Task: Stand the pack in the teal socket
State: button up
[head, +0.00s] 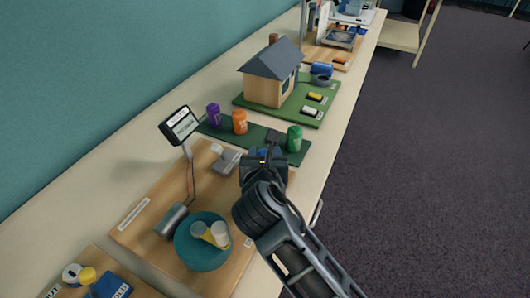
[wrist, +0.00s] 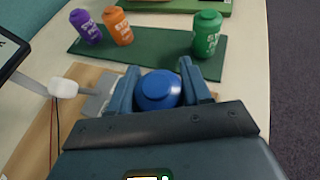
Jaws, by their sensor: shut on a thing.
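My gripper (head: 263,165) is shut on a blue, round-topped canister (wrist: 157,90); I take this for the pack. In the wrist view its knobbed top shows between the two fingers, and its lower part is hidden. In the head view my gripper is over the right end of the wooden board, near the dark green mat, and hides most of the canister. A round teal dish (head: 190,260) lies on the board, left of my arm, with a yellow and a white piece on it. I cannot tell whether it is the teal socket; no other teal holder is clear.
Purple (head: 213,115), orange (head: 239,122) and green (head: 294,138) canisters stand on the dark green mat (head: 265,133). A small display (head: 180,125) stands on the wooden board (head: 150,215), left of my gripper. A model house (head: 270,75) is farther back. The table's right edge is close.

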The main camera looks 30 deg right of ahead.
jog(key=shift+f, duration=0.6)
dwell(0.3)
jog(key=o, duration=0.8)
jog(key=shift+r, duration=0.1)
jog(key=shift+s+a+r+p, duration=0.3)
jog(key=shift+s+a+p, duration=0.05)
jog(key=shift+s+p, duration=0.15)
jog(key=shift+p+v, duration=1.05)
jog(key=shift+v, duration=3.75)
jog(key=shift+f, duration=0.15)
jog(key=shift+s, duration=0.1)
